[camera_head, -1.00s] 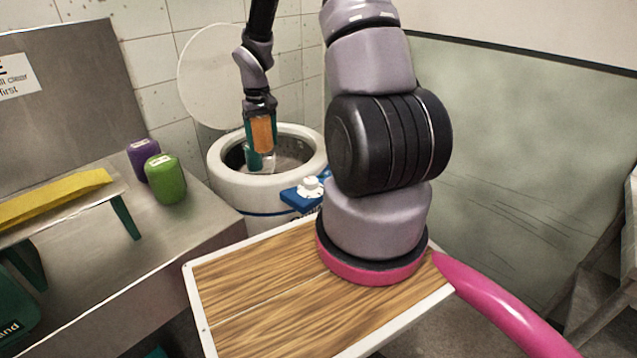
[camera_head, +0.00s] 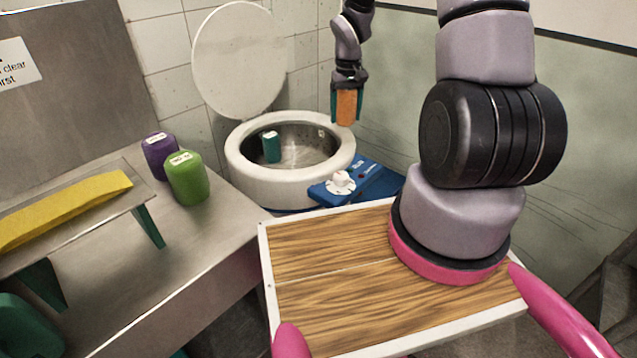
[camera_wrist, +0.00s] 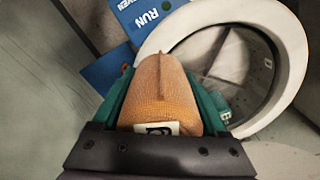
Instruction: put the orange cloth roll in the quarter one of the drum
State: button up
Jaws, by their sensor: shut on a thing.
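My gripper (camera_head: 347,108) is shut on the orange cloth roll (camera_head: 346,106), which hangs upright at the right side of the drum's opening, higher than the rim. In the wrist view the orange roll (camera_wrist: 164,92) sits between the green fingers, with a white label on it. The drum (camera_head: 240,160) is a white tub with its round lid raised behind it. Inside the drum a teal roll (camera_head: 271,147) stands toward the back left.
A blue panel with a white knob (camera_head: 341,182) sits at the drum's front right. A purple roll (camera_head: 160,156) and a green roll (camera_head: 187,177) stand on the metal counter (camera_head: 190,240) at left. A yellow cloth (camera_head: 60,212) lies on a raised shelf.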

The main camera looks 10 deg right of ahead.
jog(key=shift+r, duration=0.45)
jog(key=shift+w+a+r+n, duration=0.1)
jog(key=shift+w+a+n, duration=0.15)
jog(key=shift+n, duration=0.15)
jog(key=a+f+n, duration=0.6)
jog(key=a+n, duration=0.3)
jog(key=n, duration=0.4)
jog(key=f, duration=1.7)
jog(key=shift+w, duration=0.25)
jog(key=shift+f, duration=0.15)
jog(key=o, duration=1.6)
jog(key=shift+c, duration=0.2)
